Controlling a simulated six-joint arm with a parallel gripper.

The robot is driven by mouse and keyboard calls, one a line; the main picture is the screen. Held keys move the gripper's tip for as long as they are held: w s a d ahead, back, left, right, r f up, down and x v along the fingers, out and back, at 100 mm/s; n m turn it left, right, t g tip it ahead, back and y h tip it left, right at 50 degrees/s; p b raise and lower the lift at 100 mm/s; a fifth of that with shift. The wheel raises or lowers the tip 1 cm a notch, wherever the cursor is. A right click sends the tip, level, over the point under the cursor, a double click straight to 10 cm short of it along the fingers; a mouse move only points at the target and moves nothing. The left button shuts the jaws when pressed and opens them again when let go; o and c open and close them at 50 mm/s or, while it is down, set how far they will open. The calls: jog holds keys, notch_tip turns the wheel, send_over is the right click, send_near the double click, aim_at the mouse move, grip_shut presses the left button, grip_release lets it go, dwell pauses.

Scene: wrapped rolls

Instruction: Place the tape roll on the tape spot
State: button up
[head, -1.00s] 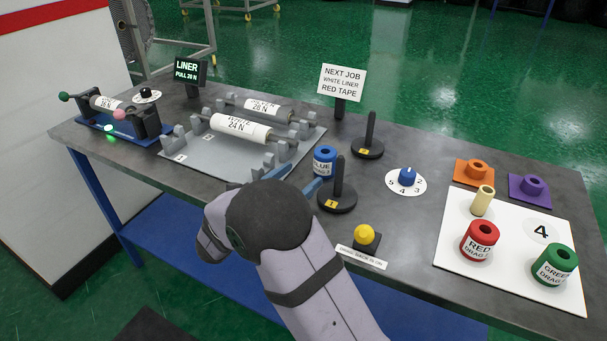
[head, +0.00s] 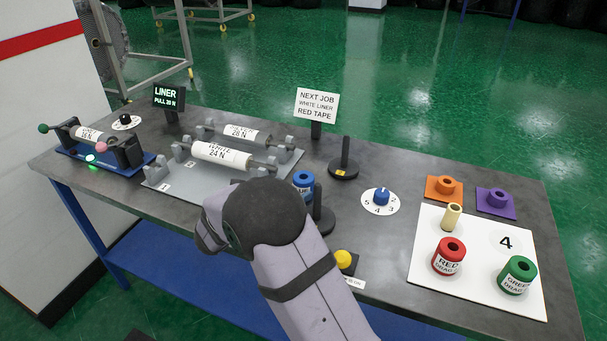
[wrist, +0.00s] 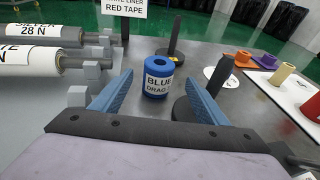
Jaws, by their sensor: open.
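A blue tape roll (head: 304,181), labelled BLUE DRAG, stands upright on the grey table; my arm partly hides it in the head view. In the wrist view the blue roll (wrist: 157,82) shows between the two blue fingers of my open gripper (wrist: 159,79), with gaps on both sides. A red roll (head: 449,257) and a green roll (head: 518,275) stand on a white mat (head: 430,215). Two dark posts on round bases, a back one (head: 343,163) and a front one (head: 322,218), stand near the blue roll. I cannot tell which place is the tape spot.
A sign (head: 317,106) reads NEXT JOB, WHITE LINER, RED TAPE. White and silver liner rolls (head: 222,153) lie in a grey rack at left. A blue dial (head: 381,197), a yellow button (head: 343,260) and a cream cylinder (head: 451,216) stand around. The front post is close to my right finger.

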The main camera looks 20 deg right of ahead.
jog(key=shift+w+d+r+y+p, duration=0.25)
jog(key=shift+d+y+p, duration=0.05)
jog(key=shift+d+p, duration=0.05)
jog(key=shift+f+p+x, duration=0.1)
jog(key=shift+p+x, duration=0.45)
jog(key=shift+x, duration=1.3)
jog(key=shift+f+p+x, duration=0.15)
jog(key=shift+p+x, duration=0.35)
jog(key=shift+x, duration=1.35)
jog(key=shift+a, duration=0.1)
jog(key=c, duration=1.4)
jog(key=shift+r, duration=0.1)
notch_tip(320, 180, up, 17)
jog(key=p, duration=0.5)
jog(key=shift+p, duration=0.4)
